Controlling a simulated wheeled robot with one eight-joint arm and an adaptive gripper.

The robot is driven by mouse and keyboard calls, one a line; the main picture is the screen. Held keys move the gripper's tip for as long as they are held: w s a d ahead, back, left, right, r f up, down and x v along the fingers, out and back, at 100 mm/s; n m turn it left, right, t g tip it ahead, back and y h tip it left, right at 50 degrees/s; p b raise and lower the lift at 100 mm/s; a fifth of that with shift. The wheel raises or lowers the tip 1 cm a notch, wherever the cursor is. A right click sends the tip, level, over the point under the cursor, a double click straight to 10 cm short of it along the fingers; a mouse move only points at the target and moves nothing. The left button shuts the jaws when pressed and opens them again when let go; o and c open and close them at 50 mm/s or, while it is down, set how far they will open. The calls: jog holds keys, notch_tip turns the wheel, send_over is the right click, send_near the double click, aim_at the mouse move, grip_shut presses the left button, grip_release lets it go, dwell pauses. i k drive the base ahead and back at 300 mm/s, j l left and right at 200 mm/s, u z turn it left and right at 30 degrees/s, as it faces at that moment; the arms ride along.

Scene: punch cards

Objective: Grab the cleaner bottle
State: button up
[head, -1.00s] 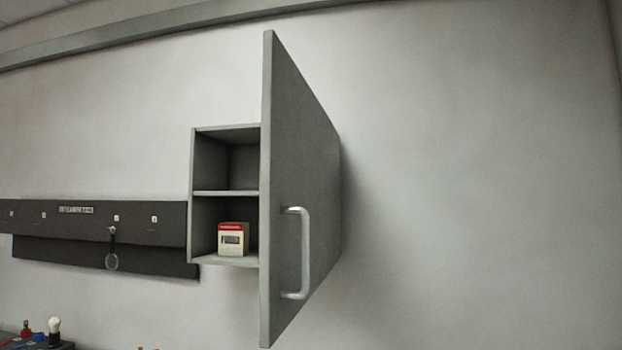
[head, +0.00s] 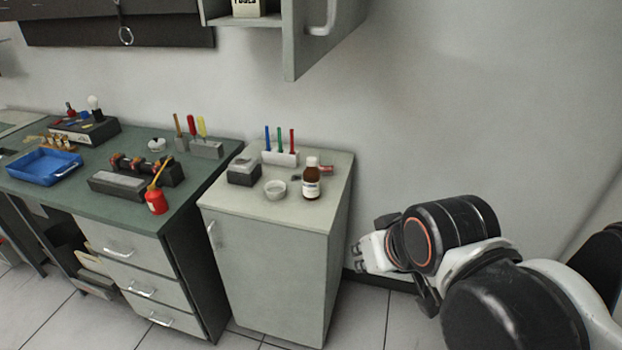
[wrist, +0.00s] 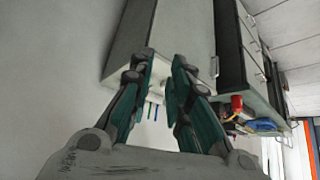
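The likely cleaner bottle (head: 311,186) is a small brown bottle with a white cap and pale label. It stands upright near the right front of the grey cabinet top (head: 252,204). My gripper (wrist: 163,66) is open and empty, with two green-and-black fingers apart in the wrist view. In the head view my gripper (head: 364,254) is to the right of the cabinet and apart from the bottle. I cannot make out the bottle in the wrist view.
A green workbench (head: 98,190) with a red oil can (head: 156,201) stands left. The open wall cabinet door (head: 300,45) hangs above.

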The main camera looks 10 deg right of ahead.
aim_at(311, 176)
jog(key=i+l+z, duration=0.25)
jog(key=i+l, duration=0.8)
